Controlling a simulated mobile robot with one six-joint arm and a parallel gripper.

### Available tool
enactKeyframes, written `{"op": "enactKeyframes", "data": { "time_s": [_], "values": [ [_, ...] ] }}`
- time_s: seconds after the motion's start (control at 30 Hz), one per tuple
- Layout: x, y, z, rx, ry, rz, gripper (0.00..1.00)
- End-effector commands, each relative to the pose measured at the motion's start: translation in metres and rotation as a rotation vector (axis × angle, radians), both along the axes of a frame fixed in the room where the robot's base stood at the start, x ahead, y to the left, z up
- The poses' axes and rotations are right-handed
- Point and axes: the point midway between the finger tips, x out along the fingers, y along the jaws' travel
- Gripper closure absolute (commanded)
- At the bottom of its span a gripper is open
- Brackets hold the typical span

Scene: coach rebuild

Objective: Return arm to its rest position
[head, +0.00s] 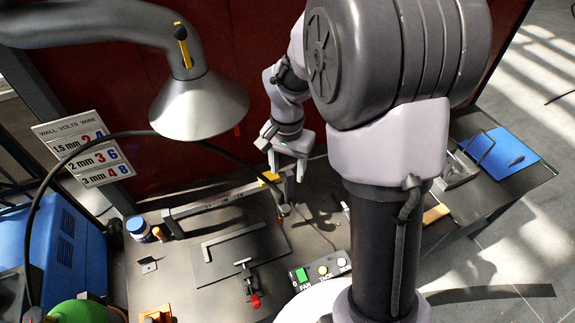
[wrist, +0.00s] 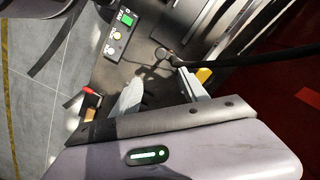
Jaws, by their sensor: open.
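My gripper (head: 288,172) hangs above the back of the dark work table (head: 180,278), in front of the dark red wall. Its two fingers are apart and nothing shows between them. In the wrist view my gripper (wrist: 162,88) also shows spread, pale fingers over the dark table surface. My arm rises at the right of the head view and bends over toward the table, its upper link hiding part of the table's right side.
A lamp shade (head: 200,100) hangs left of my gripper. A control box (head: 320,270) with a green button is at the table's front; it also shows in the wrist view (wrist: 119,33). A clamp (head: 250,285) stands near a metal plate. A blue machine (head: 55,245) is left.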

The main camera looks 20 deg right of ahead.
Motion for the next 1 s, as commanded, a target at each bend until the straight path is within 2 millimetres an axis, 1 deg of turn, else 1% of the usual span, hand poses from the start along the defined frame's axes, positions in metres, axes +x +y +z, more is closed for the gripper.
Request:
{"op": "enactKeyframes", "data": {
  "time_s": [0.1,0.43,0.57,0.67,0.77,0.8,0.87,0.9,1.0],
  "values": [
    [-0.001,0.000,0.005,0.001,0.002,0.000,0.48],
    [0.000,0.000,0.004,0.000,0.001,0.000,0.48],
    [-0.004,0.005,-0.001,0.003,-0.023,0.015,0.48],
    [-0.025,0.024,-0.017,0.014,-0.110,0.077,0.48],
    [-0.065,0.051,-0.042,0.030,-0.233,0.173,0.48],
    [-0.083,0.062,-0.054,0.036,-0.280,0.213,0.48],
    [-0.108,0.075,-0.072,0.043,-0.351,0.270,0.48],
    [-0.124,0.082,-0.084,0.046,-0.392,0.306,0.48],
    [-0.154,0.096,-0.110,0.053,-0.477,0.375,0.48]
  ]
}}
